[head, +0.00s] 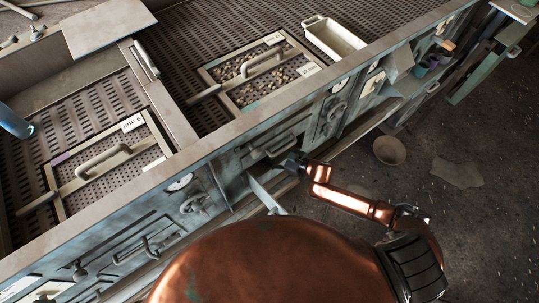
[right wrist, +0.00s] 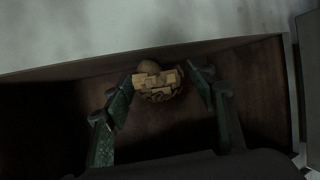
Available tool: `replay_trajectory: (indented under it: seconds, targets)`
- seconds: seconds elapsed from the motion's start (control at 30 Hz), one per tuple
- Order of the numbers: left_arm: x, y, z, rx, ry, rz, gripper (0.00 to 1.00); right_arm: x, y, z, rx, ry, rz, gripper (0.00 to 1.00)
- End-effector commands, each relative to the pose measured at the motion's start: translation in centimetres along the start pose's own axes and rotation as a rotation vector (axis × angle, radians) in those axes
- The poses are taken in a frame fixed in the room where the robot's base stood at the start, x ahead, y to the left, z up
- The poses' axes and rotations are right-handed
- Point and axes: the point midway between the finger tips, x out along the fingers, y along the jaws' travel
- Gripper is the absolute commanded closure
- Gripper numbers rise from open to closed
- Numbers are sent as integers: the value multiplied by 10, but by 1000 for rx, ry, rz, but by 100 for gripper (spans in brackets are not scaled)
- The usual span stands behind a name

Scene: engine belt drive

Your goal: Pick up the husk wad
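The husk wad (right wrist: 158,90) is a rounded clump of tan, chunky pieces in the right wrist view. It lies in a dark brown recess or bin. My right gripper (right wrist: 160,78) has its two green-padded fingers spread, one on each side of the wad near the fingertips. Small dark gaps seem to show beside the wad; whether a fingertip touches it I cannot tell. In the head view my copper right arm reaches to the front of the machine; its fingers and the wad are hidden there. My left gripper is not in view.
The recess has a brown wall (right wrist: 60,95) close around the fingers, with a pale surface beyond. In the head view, the long bench (head: 230,135) has slotted grates, handled trays and a cream rectangular dish (head: 334,38). A round bucket (head: 389,150) stands on the dark floor at right.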

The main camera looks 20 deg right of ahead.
Motion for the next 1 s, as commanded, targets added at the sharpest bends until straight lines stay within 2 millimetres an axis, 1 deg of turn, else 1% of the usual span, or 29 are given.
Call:
replay_trajectory:
  seconds: [0.03,0.07,0.5,0.83,0.93,1.0]
  targets:
    - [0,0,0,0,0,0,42,0,0,0,0,0,0,53]
    - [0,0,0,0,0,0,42,0,0,0,0,0,0,55]
    - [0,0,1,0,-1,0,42,0,0,0,0,0,1,84]
    - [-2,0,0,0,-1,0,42,-4,0,-3,0,1,0,84]
    - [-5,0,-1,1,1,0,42,-9,-1,-10,-1,2,0,84]
    - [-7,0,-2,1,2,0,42,-12,0,-18,-3,3,0,84]
